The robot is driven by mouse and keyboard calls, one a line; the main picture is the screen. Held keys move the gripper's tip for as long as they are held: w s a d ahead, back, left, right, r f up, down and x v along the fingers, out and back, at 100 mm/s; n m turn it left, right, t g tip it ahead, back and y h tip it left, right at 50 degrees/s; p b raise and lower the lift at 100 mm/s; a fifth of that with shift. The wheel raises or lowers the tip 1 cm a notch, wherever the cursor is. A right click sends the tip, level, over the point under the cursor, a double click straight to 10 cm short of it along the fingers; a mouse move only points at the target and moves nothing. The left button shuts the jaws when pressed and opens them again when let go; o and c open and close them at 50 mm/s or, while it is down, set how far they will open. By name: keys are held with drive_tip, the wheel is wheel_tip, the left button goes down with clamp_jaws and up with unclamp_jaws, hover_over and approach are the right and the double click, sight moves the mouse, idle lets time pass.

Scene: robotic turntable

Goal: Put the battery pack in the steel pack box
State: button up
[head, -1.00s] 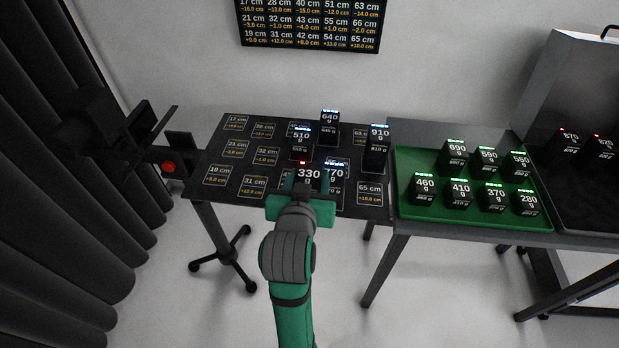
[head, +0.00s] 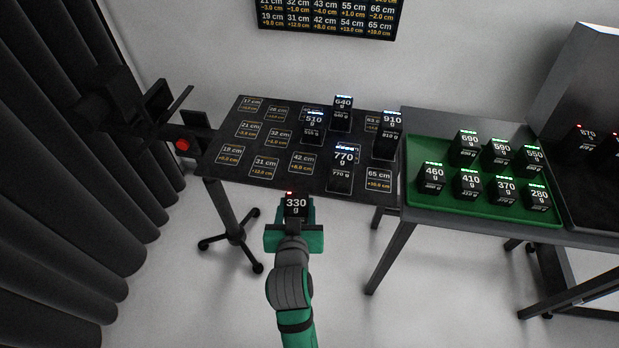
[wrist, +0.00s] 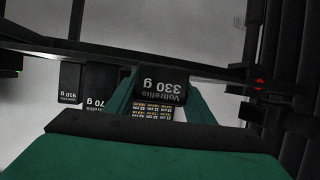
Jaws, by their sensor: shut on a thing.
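A black battery pack marked 330 g (head: 296,207), with a red light on top, is between the fingers of my gripper (head: 294,225). The gripper is shut on it and holds it up, in front of the near edge of the black marked table (head: 225,168). The pack also shows in the wrist view (wrist: 163,86), label upside down. At the far right of the head view is a grey open box (head: 590,85) with red-lit packs in it. I cannot tell for sure that this is the steel pack box.
Packs marked 770 g (head: 341,165), 510 g (head: 313,127), 640 g (head: 342,112) and 910 g (head: 387,135) stand on the black table. A green tray (head: 490,207) holds several green-lit packs. A black device with a red button (head: 182,145) is at left.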

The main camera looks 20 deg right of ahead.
drive_tip(key=a+f+n+y, duration=0.1)
drive_tip(key=a+f, duration=0.4)
drive_tip(key=f, duration=0.4)
drive_tip(key=a+f+n+t+y, duration=0.1)
drive_tip(key=a+f, duration=0.4)
drive_tip(key=f, duration=0.5)
drive_tip(key=a+f+n+y, duration=0.2)
drive_tip(key=a+f, duration=0.3)
drive_tip(key=f, duration=0.5)
drive_tip(key=shift+n+y, duration=0.4)
drive_tip(key=shift+y, duration=0.3)
